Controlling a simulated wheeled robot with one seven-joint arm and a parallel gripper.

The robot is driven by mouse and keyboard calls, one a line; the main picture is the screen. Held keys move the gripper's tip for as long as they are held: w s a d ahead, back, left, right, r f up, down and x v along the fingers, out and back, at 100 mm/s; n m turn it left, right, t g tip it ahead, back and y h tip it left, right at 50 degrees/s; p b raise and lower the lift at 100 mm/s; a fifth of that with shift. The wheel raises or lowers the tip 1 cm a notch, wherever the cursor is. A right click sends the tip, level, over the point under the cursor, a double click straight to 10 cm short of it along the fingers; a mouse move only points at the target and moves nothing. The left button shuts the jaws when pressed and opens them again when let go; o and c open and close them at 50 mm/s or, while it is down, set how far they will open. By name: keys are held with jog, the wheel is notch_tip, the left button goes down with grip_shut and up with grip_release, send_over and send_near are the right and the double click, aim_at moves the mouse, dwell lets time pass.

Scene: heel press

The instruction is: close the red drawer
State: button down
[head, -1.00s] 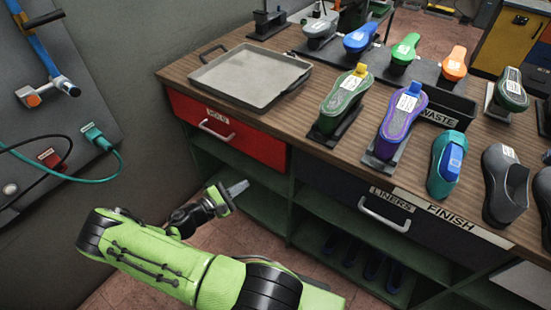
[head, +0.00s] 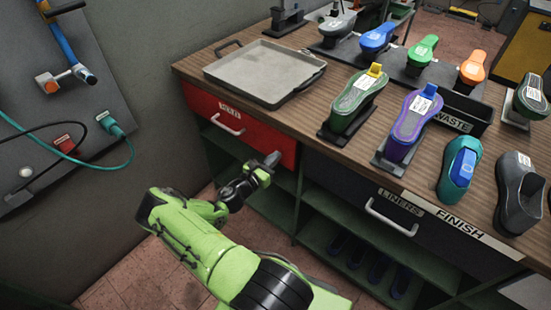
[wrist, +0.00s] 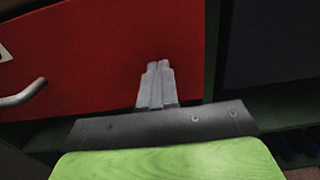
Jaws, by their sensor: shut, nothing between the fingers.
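The red drawer (head: 255,137) is at the left end of the workbench, under its top, with a pale bar handle (head: 227,124) and a small white label. Its front lies close to the bench edge; any remaining gap is hard to judge. My gripper (head: 273,158) is shut and empty at the lower right part of the drawer front, right of the handle. In the wrist view the closed fingers (wrist: 156,82) point at the red front (wrist: 110,55), with the handle (wrist: 22,94) at far left. I cannot tell whether the fingertips touch it.
A grey tray (head: 263,73) and several shoe forms stand on the wooden bench top (head: 300,120). A dark drawer (head: 440,232) labelled LINERS is to the right, its handle sticking out. Green open shelves (head: 335,243) lie below. A wall panel (head: 55,110) with cables hangs at left.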

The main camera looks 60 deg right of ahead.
jog(key=shift+d, duration=0.4)
